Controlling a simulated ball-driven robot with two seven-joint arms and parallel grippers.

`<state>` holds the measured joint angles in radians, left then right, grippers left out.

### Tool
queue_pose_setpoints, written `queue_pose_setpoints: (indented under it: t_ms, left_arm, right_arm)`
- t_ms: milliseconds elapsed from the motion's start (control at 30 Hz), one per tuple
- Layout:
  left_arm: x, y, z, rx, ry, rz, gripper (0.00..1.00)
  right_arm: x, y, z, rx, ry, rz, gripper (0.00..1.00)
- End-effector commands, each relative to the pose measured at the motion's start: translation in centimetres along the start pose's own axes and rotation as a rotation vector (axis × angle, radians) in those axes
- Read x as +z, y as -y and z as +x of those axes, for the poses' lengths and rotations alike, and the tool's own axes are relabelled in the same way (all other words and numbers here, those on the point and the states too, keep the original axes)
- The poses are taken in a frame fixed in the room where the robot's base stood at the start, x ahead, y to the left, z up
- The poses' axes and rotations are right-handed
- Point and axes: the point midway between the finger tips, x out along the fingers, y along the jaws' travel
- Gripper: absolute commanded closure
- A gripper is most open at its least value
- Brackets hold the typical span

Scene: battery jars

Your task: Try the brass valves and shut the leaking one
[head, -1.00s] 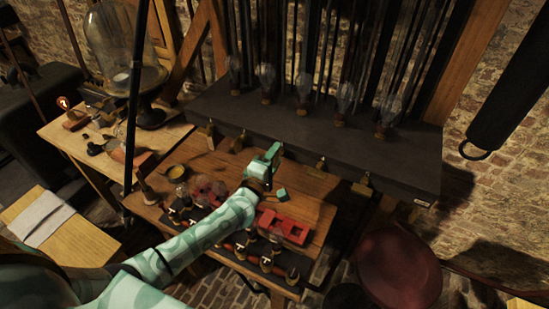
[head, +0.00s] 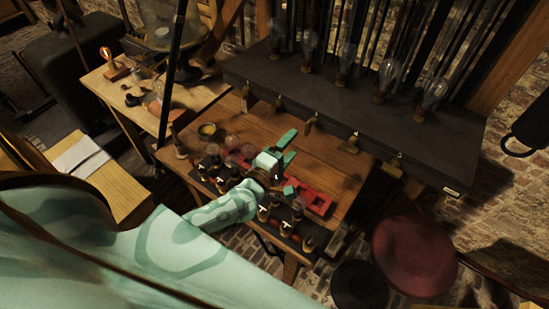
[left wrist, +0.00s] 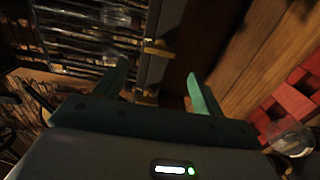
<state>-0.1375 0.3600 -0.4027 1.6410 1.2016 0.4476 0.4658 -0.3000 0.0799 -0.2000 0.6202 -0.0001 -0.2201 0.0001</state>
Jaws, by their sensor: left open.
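Several small brass valves hang in a row along the front edge of the dark shelf (head: 330,90), among them one at the left (head: 246,97), one in the middle (head: 310,122) and one farther right (head: 351,143). My left gripper (head: 290,147) is open and empty over the wooden table, in front of the row and apart from it. In the left wrist view, a brass valve (left wrist: 157,48) shows beyond the open fingers (left wrist: 157,72), with another (left wrist: 147,97) lower, partly hidden by the gripper. I cannot tell from these frames which valve leaks. My right gripper is not in view.
Glass bulbs (head: 389,76) stand on the shelf. Dark-topped jars and a red block (head: 318,204) crowd the front of the wooden table (head: 335,172). A round red seat (head: 414,255) stands at the right. A side table (head: 110,92) with a lit lamp is at the left.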

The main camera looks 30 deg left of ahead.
Motion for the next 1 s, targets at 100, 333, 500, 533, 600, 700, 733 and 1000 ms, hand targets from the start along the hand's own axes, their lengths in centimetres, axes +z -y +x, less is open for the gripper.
queue_pose_setpoints:
  t_ms: [100, 333, 500, 533, 600, 700, 733, 1000]
  left_arm:
    - [0.0, 0.2, -3.1, -0.003, 0.001, 0.0, 0.31]
    - [0.0, 0.2, -6.6, -0.001, 0.0, 0.0, 0.31]
    - [0.0, 0.1, -7.2, 0.0, 0.0, -0.001, 0.31]
    - [0.0, 0.1, -7.2, 0.0, 0.0, -0.001, 0.31]
    - [0.0, 0.1, -7.2, 0.0, 0.0, -0.001, 0.31]
    - [0.0, 0.1, -7.2, 0.0, 0.0, -0.001, 0.31]
    - [0.0, 0.1, -7.2, 0.0, 0.0, -0.001, 0.31]
    - [0.2, 0.0, -7.2, 0.001, 0.008, 0.008, 0.31]
  right_arm:
    - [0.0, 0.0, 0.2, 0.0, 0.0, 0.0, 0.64]
    - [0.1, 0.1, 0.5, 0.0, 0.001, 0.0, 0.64]
    - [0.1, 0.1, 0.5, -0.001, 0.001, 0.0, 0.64]
    - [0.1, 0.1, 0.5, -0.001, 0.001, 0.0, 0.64]
    - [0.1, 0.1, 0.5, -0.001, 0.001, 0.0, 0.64]
    - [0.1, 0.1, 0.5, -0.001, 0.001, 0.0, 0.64]
    - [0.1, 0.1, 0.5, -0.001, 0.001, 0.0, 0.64]
    - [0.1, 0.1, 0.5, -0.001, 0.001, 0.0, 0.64]
